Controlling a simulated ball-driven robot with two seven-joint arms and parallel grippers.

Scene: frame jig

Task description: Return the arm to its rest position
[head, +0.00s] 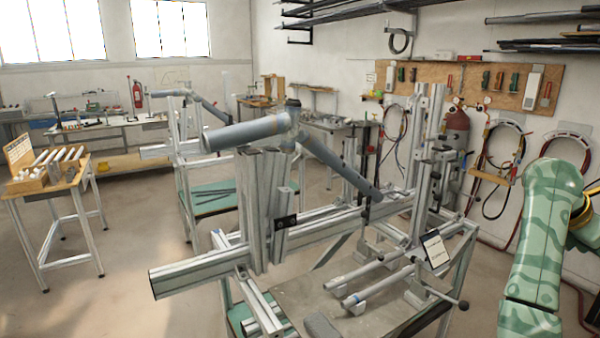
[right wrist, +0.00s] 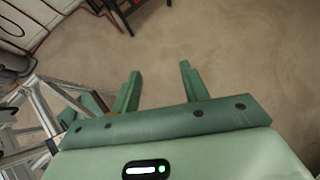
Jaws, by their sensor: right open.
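My right arm (head: 545,240) is green with a wavy pattern and stands at the right edge of the head view, beside the frame jig (head: 330,230). Its gripper is outside the head view. In the right wrist view my right gripper (right wrist: 158,88) has its two green fingers spread wide apart, with nothing between them but bare floor beyond. The jig is of aluminium profiles and carries grey frame tubes (head: 250,132). Part of a metal stand (right wrist: 45,105) shows at the left of the right wrist view, beside the gripper. My left gripper is in neither view.
A small table (head: 55,190) with tubes in a wooden block stands at the left. Hoses and tools hang on the back wall around a pegboard (head: 465,85). A red-brown cylinder (head: 457,130) stands behind the jig. The floor (right wrist: 225,50) beyond my right gripper is clear.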

